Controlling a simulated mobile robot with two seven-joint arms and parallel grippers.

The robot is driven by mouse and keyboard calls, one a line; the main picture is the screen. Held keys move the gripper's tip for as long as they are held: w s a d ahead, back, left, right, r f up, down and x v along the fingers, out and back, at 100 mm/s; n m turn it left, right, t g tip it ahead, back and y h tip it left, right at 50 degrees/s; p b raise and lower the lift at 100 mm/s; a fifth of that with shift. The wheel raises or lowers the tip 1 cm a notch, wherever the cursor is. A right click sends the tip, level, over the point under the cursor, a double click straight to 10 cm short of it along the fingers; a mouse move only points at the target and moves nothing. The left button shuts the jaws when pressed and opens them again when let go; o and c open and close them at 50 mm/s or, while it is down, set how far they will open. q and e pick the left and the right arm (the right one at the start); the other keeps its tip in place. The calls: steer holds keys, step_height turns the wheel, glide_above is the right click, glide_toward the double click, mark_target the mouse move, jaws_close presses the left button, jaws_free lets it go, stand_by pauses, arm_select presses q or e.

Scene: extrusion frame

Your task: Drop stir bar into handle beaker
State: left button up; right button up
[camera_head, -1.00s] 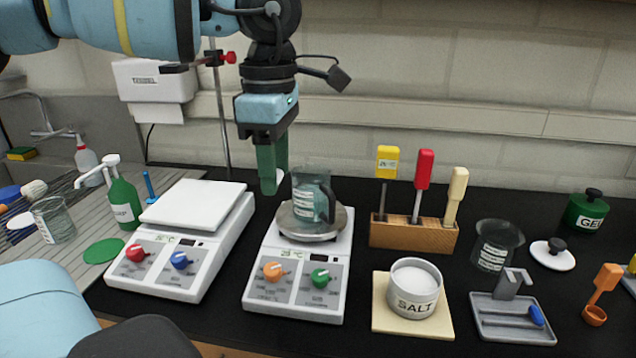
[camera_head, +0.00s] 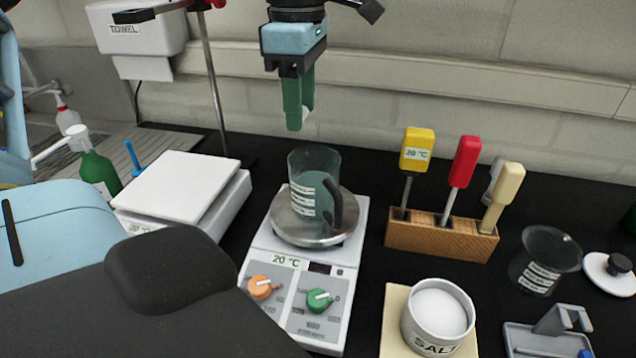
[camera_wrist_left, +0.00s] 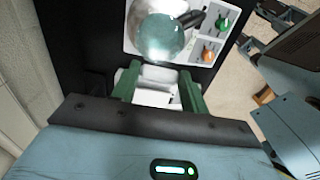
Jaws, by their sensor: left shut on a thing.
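The handle beaker (camera_head: 302,198) is clear glass with a white label, a dark handle and bluish contents. It stands upright on the round metal plate of the right-hand stirrer (camera_head: 262,238). My left gripper (camera_head: 299,122) has green fingers pointing down, above the beaker's rim and apart from it. The fingers are shut on a small white piece, seemingly the stir bar (camera_head: 306,114), mostly hidden by them. In the left wrist view, white shows between the fingers (camera_wrist_left: 158,92), with the beaker (camera_wrist_left: 160,38) beyond. My right gripper is not in view.
A second white stirrer or balance (camera_head: 180,185) stands left. To the right are a wooden block (camera_head: 440,238) with yellow, red and cream tools, a salt pot (camera_head: 438,315) and another beaker (camera_head: 545,262). A metal stand rod (camera_head: 213,90) rises behind.

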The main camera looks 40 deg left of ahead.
arm_select(q)
steer(key=shift+s+f, duration=0.1)
steer(key=shift+f, duration=0.15)
step_height(320, 180, down, 4)
steer(key=shift+r+b, duration=0.15)
steer(key=shift+b, duration=0.35)
steer(key=shift+f, duration=0.9)
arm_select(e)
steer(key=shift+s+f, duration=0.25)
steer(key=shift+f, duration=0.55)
arm_select(q)
steer(key=o, duration=1)
steer(key=shift+o, duration=0.2)
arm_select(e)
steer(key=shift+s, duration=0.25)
